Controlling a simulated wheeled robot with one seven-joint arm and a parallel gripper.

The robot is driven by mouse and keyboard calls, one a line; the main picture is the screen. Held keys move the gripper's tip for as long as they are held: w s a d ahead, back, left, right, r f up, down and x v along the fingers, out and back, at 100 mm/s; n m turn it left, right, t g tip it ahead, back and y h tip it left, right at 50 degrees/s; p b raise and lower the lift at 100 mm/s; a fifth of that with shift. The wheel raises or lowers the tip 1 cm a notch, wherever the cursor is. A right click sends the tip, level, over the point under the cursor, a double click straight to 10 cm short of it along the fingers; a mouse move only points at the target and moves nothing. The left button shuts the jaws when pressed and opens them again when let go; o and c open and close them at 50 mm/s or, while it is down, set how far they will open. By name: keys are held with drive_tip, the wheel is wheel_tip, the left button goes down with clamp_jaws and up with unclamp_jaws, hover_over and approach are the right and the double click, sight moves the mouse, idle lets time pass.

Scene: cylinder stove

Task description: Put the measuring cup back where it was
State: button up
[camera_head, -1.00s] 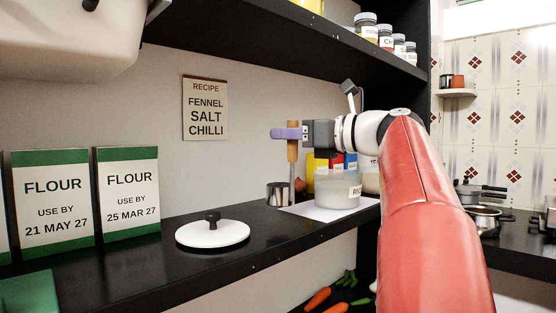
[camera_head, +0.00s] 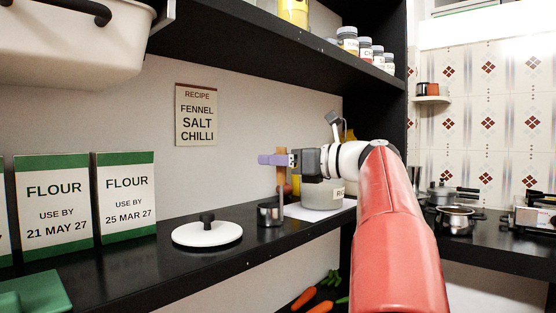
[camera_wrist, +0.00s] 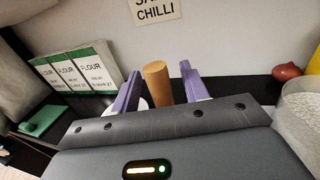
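The measuring cup is a small metal cup (camera_head: 269,214) with an upright wooden handle. It appears to stand on the black counter, between the white lid and the white sheet. My gripper (camera_head: 272,160) is at the handle, above the cup. In the wrist view, the handle (camera_wrist: 157,82) stands between my two purple fingers (camera_wrist: 160,80), with a narrow gap showing on its right side and little or none on its left. The fingers look open around it. The cup's bowl is hidden in the wrist view.
A white lid with a black knob (camera_head: 207,232) lies left of the cup. A tub (camera_head: 322,196) stands on a white sheet (camera_head: 307,212) to the right. Flour packs (camera_head: 127,195) stand farther left. A shelf with jars (camera_head: 365,49) hangs above.

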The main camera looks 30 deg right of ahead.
drive_tip(key=v, duration=1.2)
drive_tip(key=shift+r, duration=0.2)
